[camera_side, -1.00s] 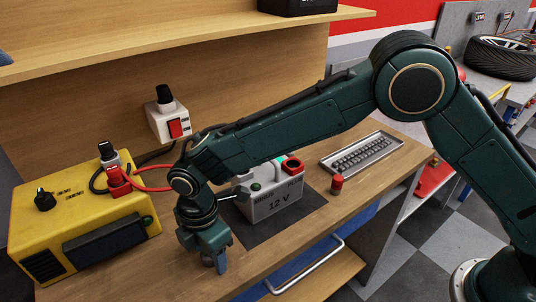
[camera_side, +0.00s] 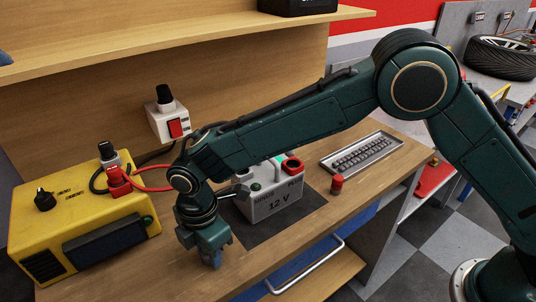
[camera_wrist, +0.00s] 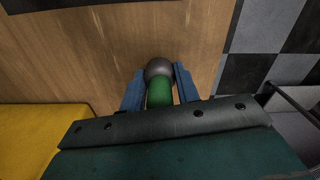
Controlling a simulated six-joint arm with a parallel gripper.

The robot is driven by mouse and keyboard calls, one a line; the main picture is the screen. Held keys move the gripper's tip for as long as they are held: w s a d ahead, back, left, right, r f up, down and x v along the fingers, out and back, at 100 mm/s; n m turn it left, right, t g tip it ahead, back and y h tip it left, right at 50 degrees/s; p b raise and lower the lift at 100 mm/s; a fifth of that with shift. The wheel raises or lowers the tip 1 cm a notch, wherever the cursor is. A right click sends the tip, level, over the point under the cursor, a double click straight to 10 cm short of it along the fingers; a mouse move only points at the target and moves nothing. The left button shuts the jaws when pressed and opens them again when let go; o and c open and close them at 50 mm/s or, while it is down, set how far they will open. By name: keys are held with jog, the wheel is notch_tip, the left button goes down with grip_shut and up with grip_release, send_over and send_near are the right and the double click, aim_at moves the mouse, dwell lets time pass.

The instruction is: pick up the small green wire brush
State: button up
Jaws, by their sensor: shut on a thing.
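The green wire brush (camera_wrist: 159,93) shows in the wrist view as a green body with a rounded dark grey end, between the two blue fingers of my gripper (camera_wrist: 159,92). The fingers are shut on it, one on each side. In the side view my gripper (camera_side: 214,262) points down at the front of the wooden bench, left of the battery. The brush is hidden there behind the gripper. I cannot tell whether the brush touches the bench top.
A grey 12 V battery (camera_side: 272,205) stands on a dark mat (camera_side: 250,235) to the right. A yellow charger box (camera_side: 75,215) with red and black cables stands at the left.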

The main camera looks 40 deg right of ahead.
notch_tip(320, 180, up, 20)
jog(key=shift+f, duration=0.15)
dwell(0.4)
dwell(0.5)
jog(key=w+d+f+m, duration=0.1)
jog(key=w+d+m, duration=0.2)
jog(key=d, duration=0.9)
jog(key=w+d+f+m, duration=0.1)
jog(key=w+d+m, duration=0.2)
jog(key=d, duration=0.9)
jog(key=w, duration=0.3)
jog(key=shift+w+f, duration=0.25)
jog(key=shift+f, duration=0.15)
jog(key=shift+f, duration=0.25)
jog(key=shift+f, duration=3.55)
jog(key=shift+s, duration=0.1)
jog(key=shift+r, duration=0.1)
